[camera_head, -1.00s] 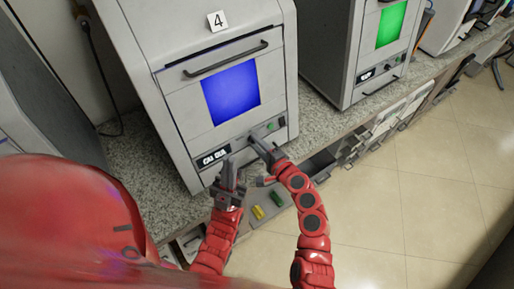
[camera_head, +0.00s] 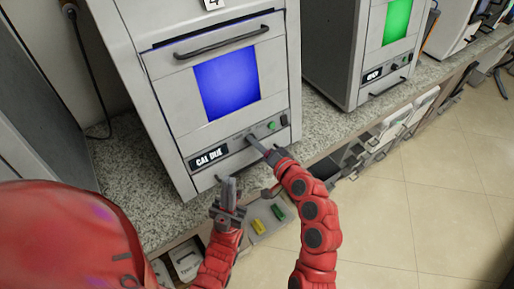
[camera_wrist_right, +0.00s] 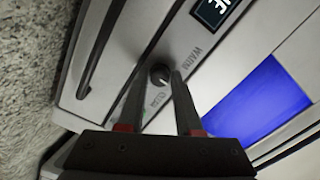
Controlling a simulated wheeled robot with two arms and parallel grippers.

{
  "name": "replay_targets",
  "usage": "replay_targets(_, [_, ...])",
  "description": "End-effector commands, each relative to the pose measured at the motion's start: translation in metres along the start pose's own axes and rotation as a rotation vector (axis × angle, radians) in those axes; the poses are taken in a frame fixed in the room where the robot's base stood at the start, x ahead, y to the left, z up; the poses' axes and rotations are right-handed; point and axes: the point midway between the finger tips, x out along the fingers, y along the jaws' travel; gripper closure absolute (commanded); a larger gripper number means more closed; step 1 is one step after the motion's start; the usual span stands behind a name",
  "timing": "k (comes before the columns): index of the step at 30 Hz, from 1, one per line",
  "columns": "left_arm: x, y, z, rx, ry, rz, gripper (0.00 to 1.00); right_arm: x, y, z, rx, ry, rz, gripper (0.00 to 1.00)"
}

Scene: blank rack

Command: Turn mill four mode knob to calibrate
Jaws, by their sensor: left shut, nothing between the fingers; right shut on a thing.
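Mill four (camera_head: 160,85) is a grey cabinet with a "4" tag cut off at the top edge, a blue screen (camera_head: 226,83) and a "CAL DUE" label (camera_head: 209,157). Its small dark mode knob (camera_wrist_right: 160,74) shows in the right wrist view, with small lettering on either side that I cannot read surely. My right gripper (camera_head: 251,139) is at the front panel, its fingers shut on the knob; in the head view it hides the knob. My left gripper (camera_head: 229,185) is shut and empty, below and in front of the panel.
A green button (camera_head: 272,125) is right of the knob. A dark handle (camera_head: 222,42) crosses the door above the screen. A second mill with a green screen (camera_head: 397,20) stands to the right. Yellow (camera_head: 258,226) and green (camera_head: 279,212) items lie below the counter edge.

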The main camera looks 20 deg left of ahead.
Motion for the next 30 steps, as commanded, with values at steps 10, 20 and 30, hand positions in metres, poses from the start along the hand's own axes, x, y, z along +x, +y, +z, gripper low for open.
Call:
replay_targets(10, [-0.0034, 0.0002, 0.0007, 0.000, 0.000, 0.000, 1.00, 0.0003, 0.0006, 0.0007, -0.024, -0.003, 0.003, 1.00])
replay_targets(20, [-0.0034, 0.0002, 0.0006, 0.000, 0.000, 0.000, 1.00, 0.0003, 0.0005, 0.0008, -0.022, -0.003, 0.002, 0.43])
replay_targets(30, [-0.0037, 0.0002, 0.0006, 0.000, 0.000, 0.000, 1.00, -0.0004, 0.0003, 0.0006, -0.022, -0.002, 0.001, 0.37])
